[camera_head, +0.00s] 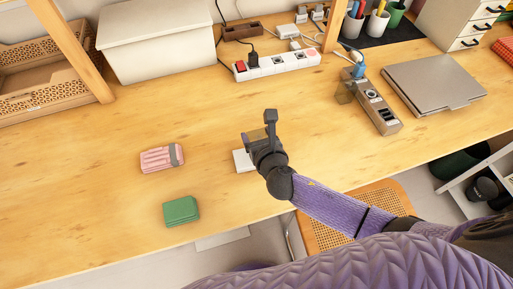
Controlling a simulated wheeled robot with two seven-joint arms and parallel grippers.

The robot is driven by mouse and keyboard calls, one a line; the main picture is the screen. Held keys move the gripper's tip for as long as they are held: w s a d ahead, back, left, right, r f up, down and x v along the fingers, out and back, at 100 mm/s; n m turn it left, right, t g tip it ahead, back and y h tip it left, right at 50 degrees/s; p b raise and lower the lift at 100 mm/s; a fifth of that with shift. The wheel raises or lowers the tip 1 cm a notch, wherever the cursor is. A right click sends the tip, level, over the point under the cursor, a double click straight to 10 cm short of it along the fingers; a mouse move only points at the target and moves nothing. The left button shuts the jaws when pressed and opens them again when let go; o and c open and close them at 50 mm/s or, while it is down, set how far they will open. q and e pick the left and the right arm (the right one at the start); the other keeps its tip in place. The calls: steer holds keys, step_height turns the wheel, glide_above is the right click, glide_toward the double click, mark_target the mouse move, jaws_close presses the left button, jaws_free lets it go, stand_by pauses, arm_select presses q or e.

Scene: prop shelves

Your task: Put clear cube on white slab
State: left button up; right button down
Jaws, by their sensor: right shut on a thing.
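My right gripper (258,131) is over the middle of the table and is shut on the clear cube (257,134). The cube is small and see-through, so the wood tint shows through it and its edges are hard to make out. The white slab (242,161) lies flat on the table just below the gripper in the picture. My gripper and wrist hide its right part. The cube appears above the slab's far side; I cannot tell its exact height. My left gripper is not in view.
A pink strapped bundle (158,159) and a green block (181,210) lie left of the slab. A power strip (277,64) and a white bin (155,40) stand at the back. A grey socket unit (378,104) and a laptop (433,83) are right. Wood around the slab is clear.

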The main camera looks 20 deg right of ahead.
step_height(320, 180, down, 3)
steer(key=shift+f+b, duration=0.2)
steer(key=shift+b, duration=0.7)
steer(key=shift+r, duration=0.25)
steer(key=shift+f, duration=0.1)
jaws_free()
steer(key=shift+s+r+p, duration=0.15)
steer(key=shift+r+p, duration=0.1)
steer(key=shift+p, duration=0.15)
steer(key=p+v, duration=0.3)
steer(key=v, duration=0.8)
steer(key=shift+s, duration=0.35)
